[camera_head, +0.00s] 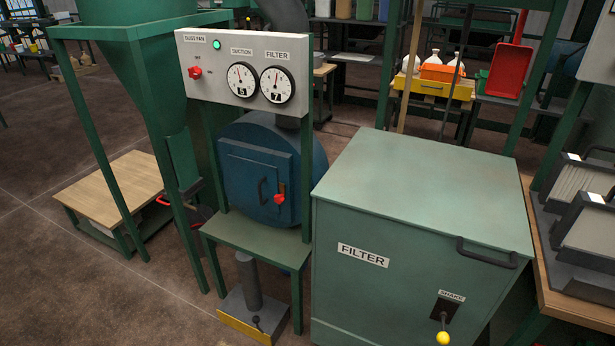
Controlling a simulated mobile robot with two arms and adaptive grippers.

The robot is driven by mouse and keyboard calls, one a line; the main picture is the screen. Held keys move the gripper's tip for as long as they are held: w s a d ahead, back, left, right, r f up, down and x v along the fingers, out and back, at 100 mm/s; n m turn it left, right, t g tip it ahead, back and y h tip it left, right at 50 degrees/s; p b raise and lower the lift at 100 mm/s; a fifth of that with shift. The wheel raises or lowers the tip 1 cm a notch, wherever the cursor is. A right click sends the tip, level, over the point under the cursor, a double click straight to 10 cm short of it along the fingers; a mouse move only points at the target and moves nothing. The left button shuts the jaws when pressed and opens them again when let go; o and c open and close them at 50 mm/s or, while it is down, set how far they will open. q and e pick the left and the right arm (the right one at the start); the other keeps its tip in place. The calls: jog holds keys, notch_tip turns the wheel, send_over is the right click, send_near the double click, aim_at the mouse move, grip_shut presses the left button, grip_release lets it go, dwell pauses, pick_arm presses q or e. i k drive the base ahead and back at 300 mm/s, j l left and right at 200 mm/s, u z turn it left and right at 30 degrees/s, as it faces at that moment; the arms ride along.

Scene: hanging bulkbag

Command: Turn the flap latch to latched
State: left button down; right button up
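A blue round housing (307,150) stands in the middle with a square blue door or flap (255,178) on its front. The flap looks closed against the housing. It has a dark pull handle (262,191) and, at its right edge, a latch with a red knob (279,198). The red knob hangs at the lower end of a short upright lever. A second red handle (163,200) sticks out low beside the green hopper; I cannot tell its part. Neither gripper shows in the view.
A gauge panel (217,80) with a red DUST FAN switch (195,72) and lit green lamp stands above the flap. A green table (255,241) is below it. The large FILTER cabinet (410,270) blocks the right. Open floor (60,280) lies front left.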

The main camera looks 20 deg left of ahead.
aim_at(279, 198)
jog(key=j+u, duration=0.1)
jog(key=j, duration=0.55)
jog(key=i+j, duration=0.1)
jog(key=j, duration=0.55)
jog(key=i+j+u, duration=0.15)
jog(key=j, duration=0.5)
jog(key=k+j, duration=0.05)
